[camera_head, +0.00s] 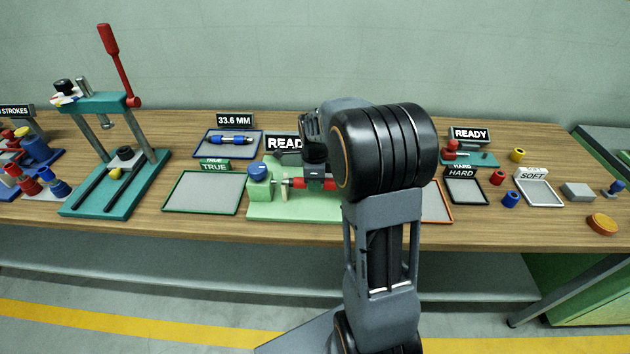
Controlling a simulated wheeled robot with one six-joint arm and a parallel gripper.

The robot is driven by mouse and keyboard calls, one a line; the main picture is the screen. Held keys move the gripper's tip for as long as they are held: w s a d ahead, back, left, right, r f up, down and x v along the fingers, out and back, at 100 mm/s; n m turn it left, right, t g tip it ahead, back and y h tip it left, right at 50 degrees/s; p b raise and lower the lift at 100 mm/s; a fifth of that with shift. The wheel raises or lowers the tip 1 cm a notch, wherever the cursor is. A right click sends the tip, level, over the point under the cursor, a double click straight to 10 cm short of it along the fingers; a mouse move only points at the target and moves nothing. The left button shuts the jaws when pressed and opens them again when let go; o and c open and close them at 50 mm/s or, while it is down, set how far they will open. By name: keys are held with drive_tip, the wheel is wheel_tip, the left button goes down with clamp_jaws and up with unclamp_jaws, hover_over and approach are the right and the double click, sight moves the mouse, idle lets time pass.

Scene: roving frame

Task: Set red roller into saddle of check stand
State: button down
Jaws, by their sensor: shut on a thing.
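The red roller (299,184) lies level across the light green check stand (268,210), with a pale shaft end pointing left. My gripper (316,174) comes down over the roller from above and is shut on it. A blue knob (258,172) stands on the left of the check stand, and a sign reading READ (283,144) is behind it. My arm hides the right part of the stand and most of the saddle. I cannot tell whether the roller touches the saddle.
A green-rimmed TRUE tray (172,191) is left of the stand. A blue-rimmed tray (207,151) behind it holds a blue roller (231,140). A teal press (68,209) stands farther left. HARD (467,198) and SOFT (546,199) trays, with small parts, are right.

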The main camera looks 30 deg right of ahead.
drive_tip(key=shift+c, duration=1.3)
unclamp_jaws()
wheel_tip(320, 180, up, 14)
drive_tip(key=shift+f, duration=0.1)
idle(1.2)
drive_tip(key=s+a+f+n+t, duration=0.1)
drive_tip(key=s+a+f+n, duration=0.1)
drive_tip(key=s+a+n, duration=0.3)
drive_tip(key=s+a+f+n+t, duration=0.2)
drive_tip(key=s+n, duration=0.9)
drive_tip(key=n, duration=0.8)
drive_tip(key=shift+s+a+f+t, duration=0.3)
drive_tip(key=shift+a+f, duration=0.4)
drive_tip(key=shift+a, duration=0.7)
